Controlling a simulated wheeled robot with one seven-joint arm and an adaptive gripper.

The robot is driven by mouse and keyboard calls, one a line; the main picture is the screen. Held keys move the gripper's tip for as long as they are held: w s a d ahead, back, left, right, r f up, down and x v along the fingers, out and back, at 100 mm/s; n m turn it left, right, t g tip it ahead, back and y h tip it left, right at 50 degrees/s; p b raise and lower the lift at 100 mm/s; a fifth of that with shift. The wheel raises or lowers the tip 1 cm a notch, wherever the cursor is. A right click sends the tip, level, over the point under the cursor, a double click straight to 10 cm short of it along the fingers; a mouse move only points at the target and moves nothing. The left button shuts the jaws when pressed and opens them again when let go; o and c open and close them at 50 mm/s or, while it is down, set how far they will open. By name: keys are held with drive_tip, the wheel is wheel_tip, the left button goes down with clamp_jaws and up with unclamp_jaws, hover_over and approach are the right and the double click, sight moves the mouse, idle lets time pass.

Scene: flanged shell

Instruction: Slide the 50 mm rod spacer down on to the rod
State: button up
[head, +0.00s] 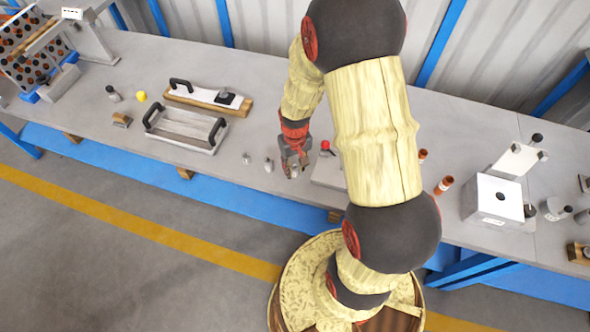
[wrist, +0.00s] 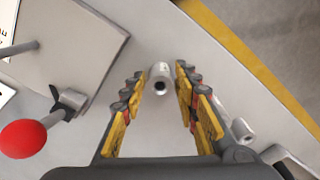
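A small grey hollow cylinder (wrist: 160,78), seemingly a rod spacer, stands on the grey bench between my fingertips in the wrist view. Its open bore faces the camera; its length cannot be read. My gripper (wrist: 160,76) is open around it, with a narrow gap on each side. In the head view my gripper (head: 293,170) points down at the bench's front part, largely hiding that cylinder. A thin grey rod (wrist: 18,49) rises over a pale plate (wrist: 75,35) at the left of the wrist view. The plate (head: 327,174) also shows right of my gripper in the head view.
A red-knobbed clamp (wrist: 24,138) sits beside the plate. Other small cylinders (head: 268,164) (head: 246,158) stand left of my gripper; one shows in the wrist view (wrist: 242,130). A handled tray (head: 186,130) lies farther left, a white box (head: 492,201) right. The bench's front edge is close.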

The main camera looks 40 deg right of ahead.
drive_tip(key=c, duration=0.6)
clamp_jaws()
